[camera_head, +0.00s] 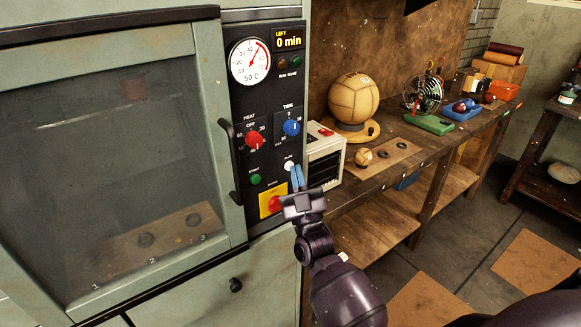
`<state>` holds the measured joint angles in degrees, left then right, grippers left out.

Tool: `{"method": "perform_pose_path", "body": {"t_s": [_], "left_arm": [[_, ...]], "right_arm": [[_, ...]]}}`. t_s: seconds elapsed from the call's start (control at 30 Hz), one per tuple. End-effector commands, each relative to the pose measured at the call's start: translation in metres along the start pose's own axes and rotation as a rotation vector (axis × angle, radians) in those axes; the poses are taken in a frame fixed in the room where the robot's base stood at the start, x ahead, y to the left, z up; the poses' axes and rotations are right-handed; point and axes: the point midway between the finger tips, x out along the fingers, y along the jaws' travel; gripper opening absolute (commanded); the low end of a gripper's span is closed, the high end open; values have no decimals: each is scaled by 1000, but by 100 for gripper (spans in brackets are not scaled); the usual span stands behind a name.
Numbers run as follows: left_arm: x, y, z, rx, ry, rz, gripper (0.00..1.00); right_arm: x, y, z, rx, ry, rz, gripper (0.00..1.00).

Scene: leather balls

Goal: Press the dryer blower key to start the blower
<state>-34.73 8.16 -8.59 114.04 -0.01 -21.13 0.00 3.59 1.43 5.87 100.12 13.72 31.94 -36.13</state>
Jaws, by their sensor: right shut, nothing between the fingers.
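The dryer's control panel (268,100) is dark and stands right of its glass door (125,170). A small white key (289,166) sits low on the panel, under a label too small to read surely; it may be the blower key. My right gripper (297,176) is shut and empty, its blue fingertips just below and right of the white key. I cannot tell whether they touch it or the panel. A green button (255,180) is left of the fingers. My left gripper is out of view.
The red heat knob (254,140) and blue time knob (291,128) sit above. The display (288,41) reads 0 min; the gauge (250,62) is above the knobs. A black door handle (229,160) juts out left. A cream box (326,158) stands close right on the workbench.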

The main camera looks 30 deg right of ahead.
Motion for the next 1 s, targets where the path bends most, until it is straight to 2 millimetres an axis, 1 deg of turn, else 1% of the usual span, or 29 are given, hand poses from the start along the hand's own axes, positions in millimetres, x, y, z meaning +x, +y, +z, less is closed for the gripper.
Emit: {"method": "perform_pose_path", "body": {"t_s": [0.5,1.0], "left_arm": [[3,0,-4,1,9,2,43],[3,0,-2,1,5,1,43]], "right_arm": [[2,-2,2,0,0,0,0],[5,-4,4,-1,-1,0,0]]}}
